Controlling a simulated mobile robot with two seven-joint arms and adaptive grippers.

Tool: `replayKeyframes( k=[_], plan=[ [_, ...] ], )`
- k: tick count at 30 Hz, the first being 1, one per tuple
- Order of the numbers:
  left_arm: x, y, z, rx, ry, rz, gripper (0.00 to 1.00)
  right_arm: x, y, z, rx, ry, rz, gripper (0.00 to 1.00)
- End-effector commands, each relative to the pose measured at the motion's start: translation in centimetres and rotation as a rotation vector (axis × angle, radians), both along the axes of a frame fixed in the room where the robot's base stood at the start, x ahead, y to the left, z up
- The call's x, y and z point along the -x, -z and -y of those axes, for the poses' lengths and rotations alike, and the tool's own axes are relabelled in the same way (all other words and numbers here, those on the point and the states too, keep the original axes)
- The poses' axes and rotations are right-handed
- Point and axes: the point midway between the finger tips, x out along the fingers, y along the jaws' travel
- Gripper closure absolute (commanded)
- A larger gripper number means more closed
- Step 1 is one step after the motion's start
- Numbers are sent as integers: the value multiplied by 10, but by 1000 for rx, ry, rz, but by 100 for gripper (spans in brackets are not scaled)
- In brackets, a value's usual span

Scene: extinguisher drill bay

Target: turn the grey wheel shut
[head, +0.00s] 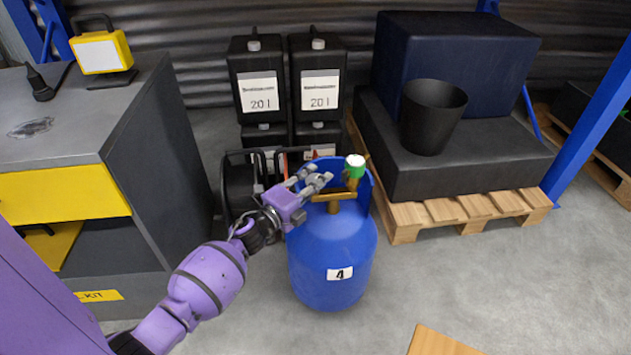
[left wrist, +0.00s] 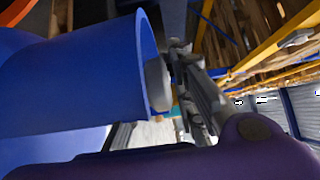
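A blue gas cylinder (head: 332,262) marked 4 stands upright on the floor. It has a brass valve (head: 335,196) and a green knob (head: 356,166) inside its blue collar (head: 366,190). No grey wheel shows clearly in the head view; my fingers cover the collar's left side. In the left wrist view, a grey rounded piece (left wrist: 158,83), perhaps the wheel, shows at the rim of the blue collar (left wrist: 95,70). My left gripper (head: 318,176) is at the collar's left side, its fingers apart. I cannot tell if they touch the grey piece. My right gripper is not in view.
A grey cabinet (head: 160,150) with a yellow drawer stands at left. Black canisters (head: 258,95) stand behind the cylinder. A wooden pallet (head: 470,210) with dark blocks and a black bucket (head: 432,118) is at right.

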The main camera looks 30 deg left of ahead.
Motion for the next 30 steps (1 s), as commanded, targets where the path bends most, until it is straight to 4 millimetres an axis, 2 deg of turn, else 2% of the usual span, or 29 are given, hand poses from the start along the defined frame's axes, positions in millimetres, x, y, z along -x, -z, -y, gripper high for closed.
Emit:
replayKeyframes(
  k=[5, 15, 19, 24, 30],
  plan=[
    [14, 1, -2, 0, -1, -2, 77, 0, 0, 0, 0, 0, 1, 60],
    [83, 1, -12, 1, -2, -2, 77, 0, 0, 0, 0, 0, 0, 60],
    [104, 1, -14, 1, 0, -2, 77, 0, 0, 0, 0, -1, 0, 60],
    [117, 0, -16, 1, 0, 0, 77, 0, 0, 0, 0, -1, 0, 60],
    [119, 0, -16, 0, 0, 1, 77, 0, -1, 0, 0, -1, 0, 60]
  ],
)
